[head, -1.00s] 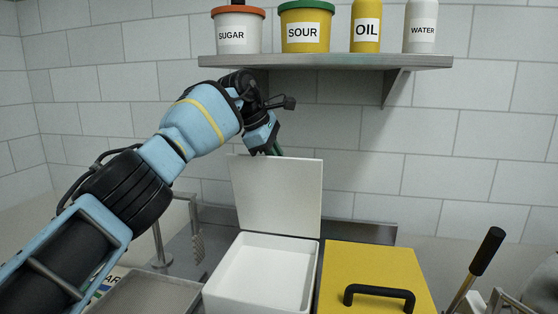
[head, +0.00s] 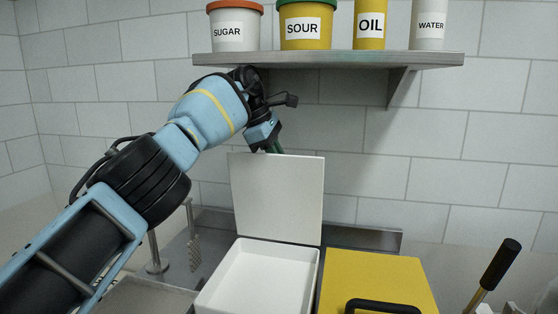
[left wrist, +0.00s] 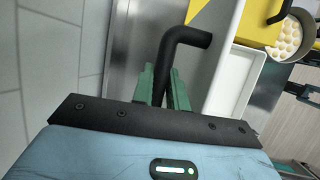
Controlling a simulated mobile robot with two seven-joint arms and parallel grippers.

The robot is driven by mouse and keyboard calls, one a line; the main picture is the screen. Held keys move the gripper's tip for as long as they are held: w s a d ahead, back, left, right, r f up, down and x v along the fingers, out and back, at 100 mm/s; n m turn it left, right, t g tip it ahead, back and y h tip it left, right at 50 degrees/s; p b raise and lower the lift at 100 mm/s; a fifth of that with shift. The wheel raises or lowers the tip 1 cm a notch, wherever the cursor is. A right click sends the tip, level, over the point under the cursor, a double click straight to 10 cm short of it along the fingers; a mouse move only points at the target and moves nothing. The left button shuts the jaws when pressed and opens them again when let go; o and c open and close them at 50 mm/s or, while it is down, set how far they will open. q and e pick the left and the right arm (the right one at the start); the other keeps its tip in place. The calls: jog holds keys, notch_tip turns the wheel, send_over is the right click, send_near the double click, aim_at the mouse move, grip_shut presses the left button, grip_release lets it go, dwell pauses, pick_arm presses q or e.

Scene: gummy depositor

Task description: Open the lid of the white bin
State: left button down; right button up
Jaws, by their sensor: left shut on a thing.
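The white bin (head: 312,277) stands open in the head view, low in the middle, and its inside looks empty. Its white lid (head: 278,198) stands upright at the bin's back edge. My left gripper (head: 271,148) is behind the lid's top edge, its tips partly hidden by the lid. In the left wrist view my left gripper (left wrist: 168,88) has its green fingers shut on the black bent handle (left wrist: 187,38). The bin's white wall (left wrist: 240,75) shows to the right there. My right gripper is not in view.
A bin with a yellow lid (head: 372,276) and black handle stands right of the white bin. A shelf (head: 330,60) with labelled containers hangs above my left gripper. A tiled wall is behind. A grey tray (head: 150,297) lies left of the bin.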

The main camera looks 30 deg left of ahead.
pick_arm(q)
jog(key=shift+f, duration=0.1)
jog(key=c, duration=1.4)
grip_release()
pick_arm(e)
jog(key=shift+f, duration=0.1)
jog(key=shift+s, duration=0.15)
